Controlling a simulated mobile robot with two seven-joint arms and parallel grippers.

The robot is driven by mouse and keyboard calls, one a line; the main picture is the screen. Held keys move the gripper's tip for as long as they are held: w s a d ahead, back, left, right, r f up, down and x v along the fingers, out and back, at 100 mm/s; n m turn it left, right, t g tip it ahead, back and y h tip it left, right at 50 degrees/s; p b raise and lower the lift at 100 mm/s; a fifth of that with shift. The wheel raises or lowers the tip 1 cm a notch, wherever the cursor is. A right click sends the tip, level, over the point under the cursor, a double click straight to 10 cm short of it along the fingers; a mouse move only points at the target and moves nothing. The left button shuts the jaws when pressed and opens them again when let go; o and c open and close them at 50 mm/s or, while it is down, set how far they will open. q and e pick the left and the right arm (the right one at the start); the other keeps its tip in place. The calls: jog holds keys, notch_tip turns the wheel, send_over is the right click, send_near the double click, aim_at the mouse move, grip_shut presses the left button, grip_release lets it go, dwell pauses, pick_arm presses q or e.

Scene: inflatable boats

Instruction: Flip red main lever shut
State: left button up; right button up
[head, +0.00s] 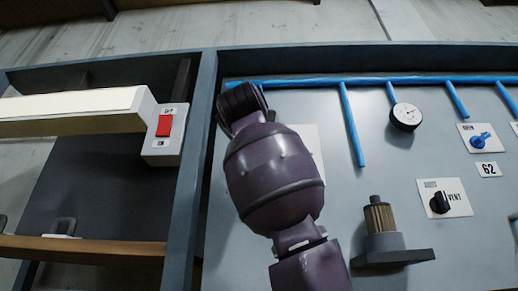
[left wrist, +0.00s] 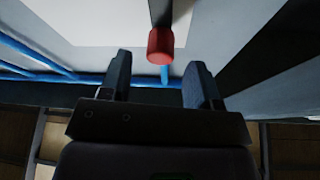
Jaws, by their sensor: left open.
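The red-tipped lever (left wrist: 160,45) shows at the top of the left wrist view, with a dark shaft running up out of the picture. A pale plate (left wrist: 95,20) lies behind it. My left gripper (left wrist: 160,75) is open, and its two dark fingers stand on either side of the red tip's line, with the tip in the gap near the fingertips. I cannot tell whether they touch. In the head view my purple arm covers the lever, and only part of the pale plate (head: 313,145) shows beside it. The left fingers are hidden there. My right gripper is not in view.
Blue pipes (head: 350,125) cross the grey panel, with a round gauge (head: 406,117), a blue valve (head: 480,140), a black vent knob (head: 440,202) and a brass filter (head: 379,217) on the right. A red rocker switch (head: 164,126) sits on a white box at left.

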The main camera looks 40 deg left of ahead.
pick_arm(q)
jog(key=x, duration=0.3)
jog(key=shift+w+a+r+p, duration=0.15)
jog(key=shift+w+r+p, duration=0.05)
jog(key=shift+p, duration=0.2)
jog(key=shift+w+a+r, duration=0.1)
jog(key=shift+w+a, duration=0.1)
jog(key=shift+w, duration=0.25)
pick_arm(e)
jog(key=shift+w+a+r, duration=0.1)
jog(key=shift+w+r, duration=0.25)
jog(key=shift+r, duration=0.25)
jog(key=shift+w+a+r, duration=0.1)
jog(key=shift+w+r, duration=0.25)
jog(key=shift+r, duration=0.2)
pick_arm(q)
jog(key=c, duration=0.6)
grip_shut()
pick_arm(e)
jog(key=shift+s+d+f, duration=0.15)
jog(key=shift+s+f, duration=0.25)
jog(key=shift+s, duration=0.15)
